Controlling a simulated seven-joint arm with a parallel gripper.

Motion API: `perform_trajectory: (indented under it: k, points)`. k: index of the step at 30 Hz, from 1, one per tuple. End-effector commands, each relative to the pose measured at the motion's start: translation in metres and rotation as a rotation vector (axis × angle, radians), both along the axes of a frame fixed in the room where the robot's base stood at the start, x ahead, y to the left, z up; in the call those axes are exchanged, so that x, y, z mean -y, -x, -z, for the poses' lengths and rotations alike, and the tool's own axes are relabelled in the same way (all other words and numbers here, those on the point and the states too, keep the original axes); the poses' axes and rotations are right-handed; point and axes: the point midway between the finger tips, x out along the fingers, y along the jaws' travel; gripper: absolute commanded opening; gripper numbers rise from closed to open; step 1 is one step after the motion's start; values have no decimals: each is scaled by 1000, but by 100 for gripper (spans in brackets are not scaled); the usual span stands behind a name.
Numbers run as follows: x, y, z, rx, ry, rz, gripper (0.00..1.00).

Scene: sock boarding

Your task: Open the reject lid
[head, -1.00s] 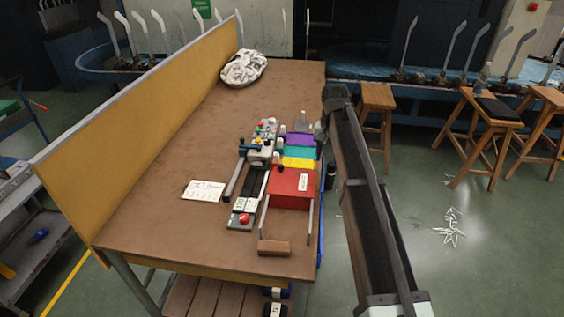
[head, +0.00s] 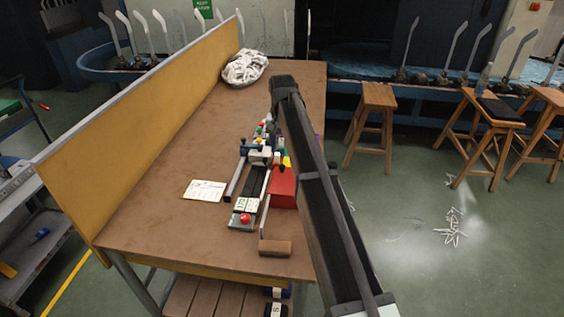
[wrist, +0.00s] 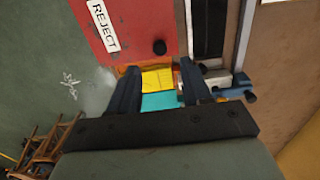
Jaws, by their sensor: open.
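The red reject lid (wrist: 93,48) carries a white REJECT label (wrist: 103,26) and a black round knob (wrist: 159,47) near its edge. It looks closed in the wrist view. In the head view the red lid (head: 282,188) is partly covered by my arm. My gripper (wrist: 160,72) is open and empty, its two dark fingers pointing toward the lid's knob edge. The knob lies just beyond the fingertips in the picture, between their lines; I see no contact. In the head view my arm hides the gripper or leaves it too small to make out.
Yellow (wrist: 158,80) and teal (wrist: 158,102) compartments show between the fingers. A device with a red button (head: 245,218), a brown bar (head: 275,247) and a paper card (head: 205,190) are on the table. A yellow panel (head: 150,95) borders the left; the table's left part is free.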

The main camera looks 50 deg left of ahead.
Motion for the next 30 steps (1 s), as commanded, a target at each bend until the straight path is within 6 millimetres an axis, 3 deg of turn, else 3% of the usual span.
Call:
perform_trajectory:
  k: [3,12,26,30]
  points:
    - [1,0,22,-1,1,0,48]
    - [0,0,58,0,0,0,48]
    - [0,0,67,0,-1,0,48]
    - [0,0,66,0,-1,0,36]
